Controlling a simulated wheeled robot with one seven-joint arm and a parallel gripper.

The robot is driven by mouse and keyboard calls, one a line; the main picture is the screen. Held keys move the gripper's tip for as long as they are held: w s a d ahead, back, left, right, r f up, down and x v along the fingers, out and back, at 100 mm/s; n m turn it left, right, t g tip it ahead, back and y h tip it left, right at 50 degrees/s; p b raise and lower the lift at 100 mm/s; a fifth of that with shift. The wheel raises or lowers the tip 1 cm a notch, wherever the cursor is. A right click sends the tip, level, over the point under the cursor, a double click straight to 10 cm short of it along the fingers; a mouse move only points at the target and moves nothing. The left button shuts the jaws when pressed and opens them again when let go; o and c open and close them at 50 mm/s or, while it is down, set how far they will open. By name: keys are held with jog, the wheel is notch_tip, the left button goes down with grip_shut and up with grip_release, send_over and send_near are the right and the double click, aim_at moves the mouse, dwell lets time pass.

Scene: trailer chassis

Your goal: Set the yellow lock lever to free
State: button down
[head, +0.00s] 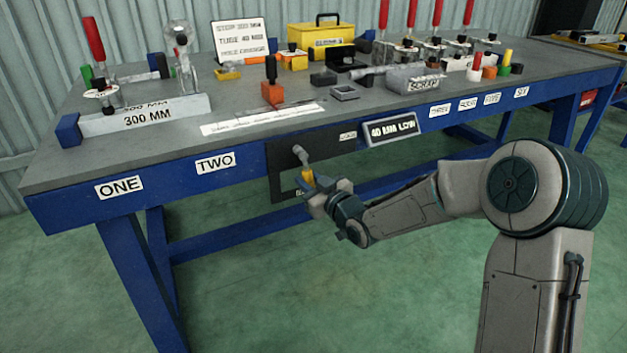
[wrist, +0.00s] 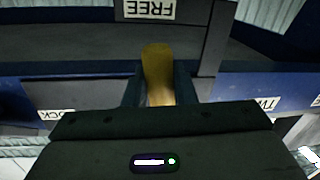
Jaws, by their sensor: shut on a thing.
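The yellow lock lever (head: 307,174) hangs from a grey pivot on a dark panel (head: 284,160) at the front of the blue bench. It points down and slightly right. My gripper (head: 313,186) is at its yellow end, in front of the panel. In the wrist view the yellow handle (wrist: 157,62) sits between the two dark fingers of my gripper (wrist: 158,84), which are shut on it. In that view a FREE label (wrist: 149,9) is upside down at the top edge, beyond the handle. A partly hidden LOCK label (wrist: 57,115) is at lower left.
A 40 MM LOW sign (head: 391,128) juts from the bench front, right of the panel. The blue bench edge (head: 160,171) runs above my gripper. Tools, red-handled clamps and a yellow box (head: 320,41) stand on top. The green floor in front is clear.

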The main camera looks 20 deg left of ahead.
jog(key=shift+s+f, duration=0.1)
jog(key=shift+s, duration=0.05)
jog(key=c, duration=1.2)
grip_release()
jog(key=shift+a, duration=0.1)
jog(key=shift+c, duration=0.2)
jog(key=shift+s+d, duration=0.15)
jog(key=shift+d, duration=0.25)
jog(key=p+v, duration=0.3)
jog(key=v, duration=1)
